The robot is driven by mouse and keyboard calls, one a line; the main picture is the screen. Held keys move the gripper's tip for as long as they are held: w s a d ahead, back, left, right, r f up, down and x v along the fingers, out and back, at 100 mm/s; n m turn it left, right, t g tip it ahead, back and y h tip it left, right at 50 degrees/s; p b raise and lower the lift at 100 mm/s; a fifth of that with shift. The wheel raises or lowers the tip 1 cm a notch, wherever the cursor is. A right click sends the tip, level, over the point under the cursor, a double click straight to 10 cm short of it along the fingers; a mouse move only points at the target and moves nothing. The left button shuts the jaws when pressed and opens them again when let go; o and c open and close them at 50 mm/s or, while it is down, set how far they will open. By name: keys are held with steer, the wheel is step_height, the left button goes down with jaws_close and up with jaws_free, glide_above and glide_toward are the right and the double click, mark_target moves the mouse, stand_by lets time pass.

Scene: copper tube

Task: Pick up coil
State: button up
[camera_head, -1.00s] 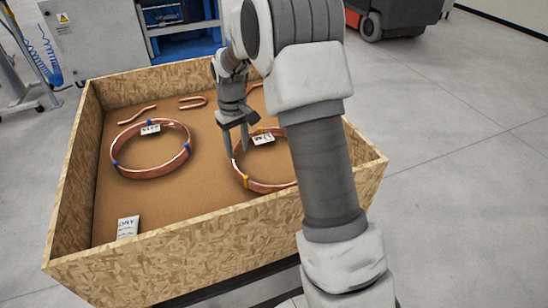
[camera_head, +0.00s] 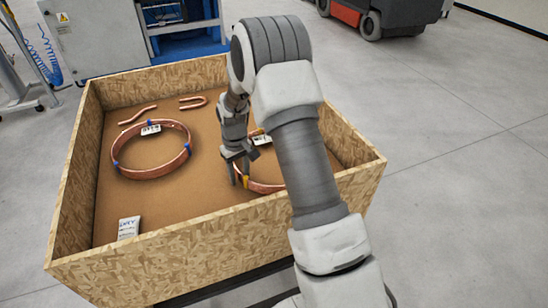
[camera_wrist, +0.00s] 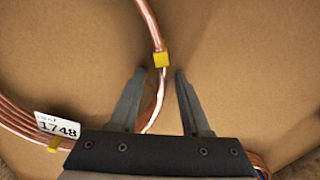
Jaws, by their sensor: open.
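A copper coil with yellow ties (camera_head: 268,188) lies on the floor of the wooden crate, right of centre, partly hidden by my arm. It also shows in the wrist view (camera_wrist: 147,15), with a yellow tie just beyond the fingertips and a white tag reading 1748 at left. My gripper (camera_head: 239,181) points down at this coil's left-front side. In the wrist view my gripper (camera_wrist: 160,74) is open, and the coil's tube runs between its two fingers. I cannot tell how far the tips are above the crate floor. A second copper coil with blue ties (camera_head: 128,171) lies at left.
The crate's chipboard walls (camera_head: 165,262) surround the coils. Bent copper tubes (camera_head: 193,102) lie at the back and a white label card (camera_head: 129,227) at front left. Bare floor lies between the two coils. A machine (camera_head: 95,38) stands behind the crate.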

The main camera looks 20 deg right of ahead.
jaws_close()
steer(key=shift+r, duration=0.1)
stand_by(1.2)
